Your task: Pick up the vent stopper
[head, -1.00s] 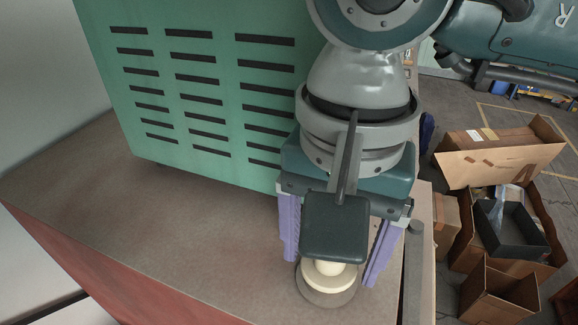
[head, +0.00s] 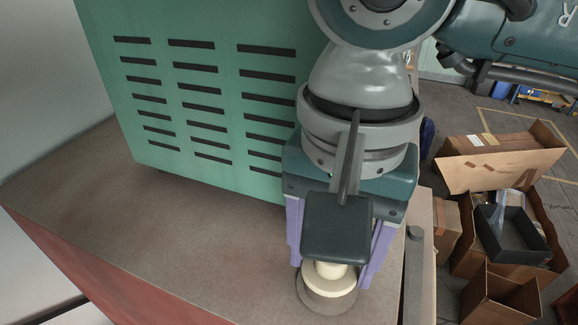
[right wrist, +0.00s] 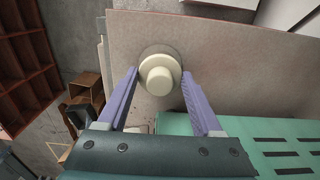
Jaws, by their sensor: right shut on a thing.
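The vent stopper (head: 328,280) is a cream round piece with a narrower knob, at the bench's near edge in the head view. It sits upright on a grey round base (head: 328,300). In the right wrist view the stopper (right wrist: 160,74) is between the two purple fingers. My right gripper (head: 336,268) points down over it and is shut on it; it also shows in the right wrist view (right wrist: 160,80). The dark wrist housing hides part of the stopper's top in the head view. My left gripper is not in view.
A green slotted cabinet (head: 200,110) stands on the concrete bench (head: 190,235) behind and left of my right gripper. A grey rail (head: 413,270) runs along the bench's right side. Cardboard boxes (head: 500,155) lie on the floor at right. The bench left of the stopper is clear.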

